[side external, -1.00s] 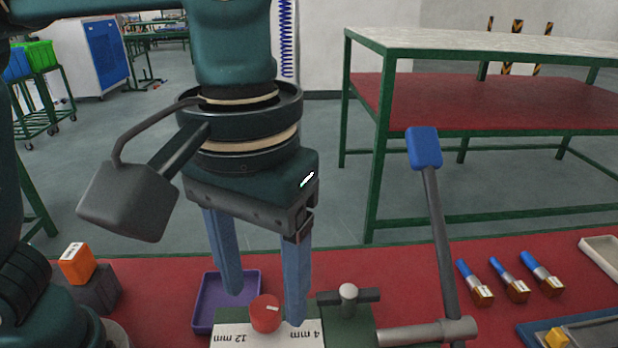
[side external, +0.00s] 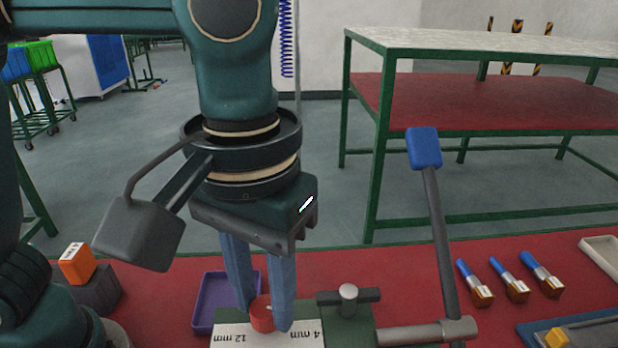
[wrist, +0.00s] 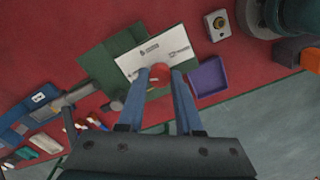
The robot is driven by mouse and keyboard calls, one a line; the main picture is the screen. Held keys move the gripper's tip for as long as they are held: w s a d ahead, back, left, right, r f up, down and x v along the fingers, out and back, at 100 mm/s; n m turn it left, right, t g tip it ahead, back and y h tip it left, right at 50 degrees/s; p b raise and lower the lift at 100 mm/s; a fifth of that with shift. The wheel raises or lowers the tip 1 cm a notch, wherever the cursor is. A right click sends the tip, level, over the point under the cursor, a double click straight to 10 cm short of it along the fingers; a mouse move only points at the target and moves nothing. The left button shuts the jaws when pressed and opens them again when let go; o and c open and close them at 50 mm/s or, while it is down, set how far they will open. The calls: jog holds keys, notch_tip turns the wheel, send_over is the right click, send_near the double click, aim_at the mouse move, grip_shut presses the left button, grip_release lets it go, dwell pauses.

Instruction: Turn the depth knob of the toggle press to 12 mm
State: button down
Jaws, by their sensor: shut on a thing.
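The red depth knob (side external: 261,314) stands on the white scale plate (side external: 231,333) of the green toggle press (side external: 350,327). The plate reads "12 mm" at left and "4 mm" at right in the side view, printed upside down. My gripper (side external: 266,318) points down with its blue fingers on both sides of the knob, shut on it. The wrist view also shows the knob (wrist: 159,76) between the fingertips. The right finger hides part of the knob in the side view. The knob's exact pointer direction is too small to tell.
The press lever with its blue handle (side external: 424,148) rises at the right. A purple tray (side external: 207,306) lies behind the knob at left. Several blue-handled brushes (side external: 507,276) lie at right. An orange block (side external: 77,263) sits on a dark block at left.

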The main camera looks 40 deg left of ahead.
jog(key=shift+m, duration=0.3)
jog(key=m, duration=0.5)
jog(key=shift+m, duration=0.4)
jog(key=m, duration=1.4)
jog(key=shift+m, duration=0.3)
jog(key=m, duration=0.6)
jog(key=shift+m, duration=0.3)
jog(key=c, duration=0.6)
grip_release()
